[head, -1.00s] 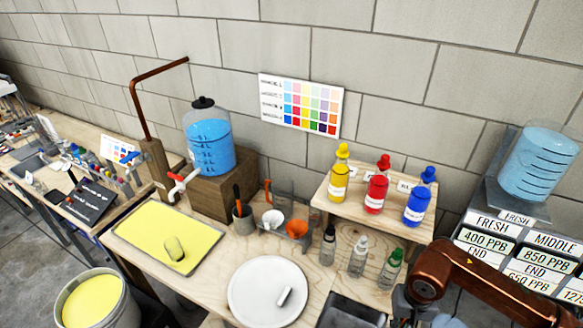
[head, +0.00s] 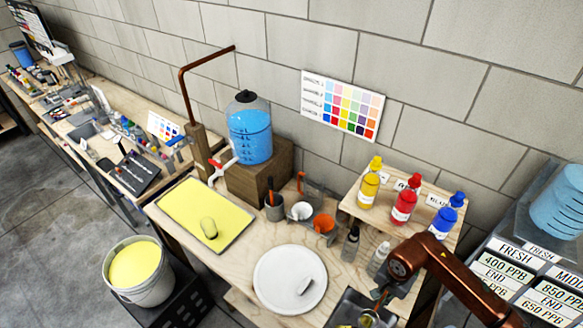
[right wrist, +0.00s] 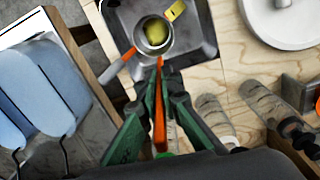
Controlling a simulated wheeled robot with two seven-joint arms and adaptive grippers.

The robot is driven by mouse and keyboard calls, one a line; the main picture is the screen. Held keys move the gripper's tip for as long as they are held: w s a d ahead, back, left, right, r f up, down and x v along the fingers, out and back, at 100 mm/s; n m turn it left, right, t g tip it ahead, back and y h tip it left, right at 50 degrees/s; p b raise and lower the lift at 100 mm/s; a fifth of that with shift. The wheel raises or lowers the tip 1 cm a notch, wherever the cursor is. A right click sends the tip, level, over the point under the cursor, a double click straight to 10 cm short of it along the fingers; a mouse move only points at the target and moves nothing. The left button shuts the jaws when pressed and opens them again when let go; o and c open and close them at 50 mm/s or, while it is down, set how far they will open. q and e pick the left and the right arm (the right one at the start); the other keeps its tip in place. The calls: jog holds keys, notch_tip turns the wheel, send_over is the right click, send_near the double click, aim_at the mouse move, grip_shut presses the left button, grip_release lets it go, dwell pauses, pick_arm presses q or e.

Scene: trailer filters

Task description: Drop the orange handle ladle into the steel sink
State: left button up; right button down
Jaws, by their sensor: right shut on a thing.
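My right gripper (head: 380,294) is shut on the orange handle of a ladle (right wrist: 159,112); the handle also shows between the fingers (right wrist: 160,88) in the right wrist view. The ladle's round bowl (head: 368,319) hangs at the bottom of the head view. The steel sink (head: 343,312) is a grey basin at the table's front, partly cut off and partly hidden by the arm. In the right wrist view the bowl, with something yellow in it, appears over the sink (right wrist: 196,48). Whether it touches the sink floor I cannot tell. My left gripper is not in view.
A white round plate (head: 274,268) lies left of the sink. Clear bottles (head: 350,243) stand behind it. A rack with yellow, red and blue bottles (head: 403,206) is further back. A second orange tool (right wrist: 118,66) with a white end lies across the sink's left edge.

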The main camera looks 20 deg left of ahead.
aim_at(374, 311)
notch_tip(374, 311, down, 3)
jog(key=shift+f+b, duration=0.2)
jog(key=shift+b, duration=0.1)
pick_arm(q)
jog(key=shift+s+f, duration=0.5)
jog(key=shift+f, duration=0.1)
pick_arm(e)
jog(key=shift+f, duration=0.85)
jog(key=c, duration=2)
grip_release()
jog(key=shift+c, duration=0.2)
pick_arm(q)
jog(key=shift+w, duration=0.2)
pick_arm(e)
jog(key=shift+r, duration=0.1)
notch_tip(374, 311, up, 12)
